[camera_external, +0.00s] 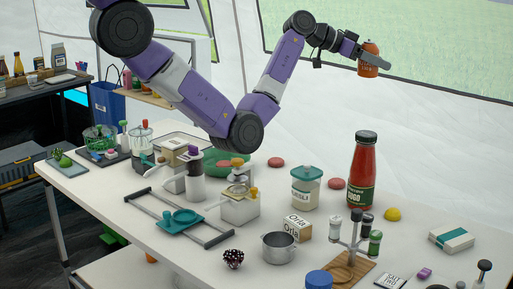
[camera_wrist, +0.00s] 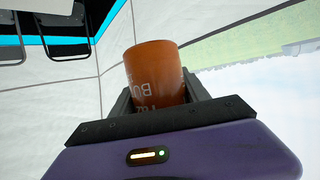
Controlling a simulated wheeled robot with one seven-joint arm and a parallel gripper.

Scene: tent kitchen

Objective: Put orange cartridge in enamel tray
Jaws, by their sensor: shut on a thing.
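The orange cartridge (camera_external: 368,66) is held high in the air, above the far right part of the table. My gripper (camera_external: 361,56) is shut on it. In the wrist view the orange cartridge (camera_wrist: 155,72) sits upright in the picture between the two dark fingers, with pale lettering on its side. A pale tray with a dark rim (camera_external: 172,138) lies at the back left of the table, partly hidden behind other items and my arm; it looks like the enamel tray. My gripper is far to the right of it and well above it.
The white table (camera_external: 100,190) is crowded. A tall red sauce bottle (camera_external: 363,170) stands below the cartridge, with a teal-lidded jar (camera_external: 305,190) to its left. A spice stand (camera_external: 352,245), a metal pot (camera_external: 278,248) and a teal-and-grey rack (camera_external: 180,218) stand nearer. The air around my gripper is clear.

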